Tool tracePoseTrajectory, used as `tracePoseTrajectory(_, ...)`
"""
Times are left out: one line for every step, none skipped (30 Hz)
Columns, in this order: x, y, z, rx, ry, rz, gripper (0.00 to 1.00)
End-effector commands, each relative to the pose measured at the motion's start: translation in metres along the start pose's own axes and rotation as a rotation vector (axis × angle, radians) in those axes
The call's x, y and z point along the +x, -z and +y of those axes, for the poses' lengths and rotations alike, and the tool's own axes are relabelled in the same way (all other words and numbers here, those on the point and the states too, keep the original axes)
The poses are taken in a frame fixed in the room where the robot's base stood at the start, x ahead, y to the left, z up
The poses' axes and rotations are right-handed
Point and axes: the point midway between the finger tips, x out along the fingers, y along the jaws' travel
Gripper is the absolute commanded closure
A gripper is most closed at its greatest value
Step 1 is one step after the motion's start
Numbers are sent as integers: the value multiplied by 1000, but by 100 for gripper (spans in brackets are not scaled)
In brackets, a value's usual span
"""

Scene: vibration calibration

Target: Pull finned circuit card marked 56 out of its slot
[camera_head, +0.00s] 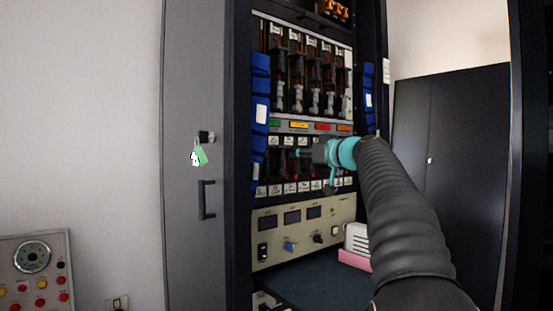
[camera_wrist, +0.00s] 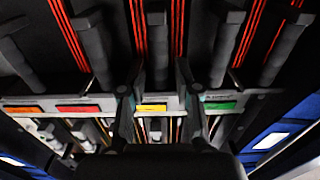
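A rack holds two rows of dark circuit cards with handles, an upper row (camera_head: 314,98) and a lower row (camera_head: 282,165) in the head view. White labels (camera_head: 290,188) sit beneath the lower row, too small to read, so I cannot tell which card is 56. My gripper (camera_head: 306,153) is in front of the lower row and hides part of it. In the wrist view my gripper (camera_wrist: 157,85) has its two fingers apart, with nothing seen held. A dark card handle (camera_wrist: 157,45) shows between and beyond the fingertips; contact cannot be told.
A strip with green, yellow, red and orange labels (camera_head: 299,125) separates the rows. Blue panels (camera_head: 260,110) flank the cards. Below are a beige instrument panel (camera_head: 304,225), a dark shelf (camera_head: 310,290) and a pink-and-white item (camera_head: 356,259). A cabinet door (camera_head: 190,250) stands left.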

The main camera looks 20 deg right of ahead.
Motion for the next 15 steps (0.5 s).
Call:
tracePoseTrajectory(0, 0, 0, 0, 0, 0, 84)
tracePoseTrajectory(0, 0, 0, 0, 0, 1, 92)
tracePoseTrajectory(0, 0, 0, 0, 0, 1, 100)
tracePoseTrajectory(0, 0, 0, 0, 0, 1, 100)
tracePoseTrajectory(0, 0, 0, 0, 0, 1, 100)
tracePoseTrajectory(0, 0, 0, 0, 0, 1, 100)
tracePoseTrajectory(0, 0, 0, 0, 0, 1, 100)
tracePoseTrajectory(0, 0, 0, 0, 0, 1, 100)
tracePoseTrajectory(0, 0, 0, 0, 0, 1, 100)
tracePoseTrajectory(0, 1, 0, -1, 0, 2, 100)
tracePoseTrajectory(0, 1, 0, -1, 0, 2, 100)
tracePoseTrajectory(0, 1, 0, -1, 0, 2, 100)
tracePoseTrajectory(-1, 1, 0, -1, 0, 2, 100)
tracePoseTrajectory(-1, 1, 0, -1, 0, 2, 100)
tracePoseTrajectory(-1, 1, 0, -1, 0, 2, 100)
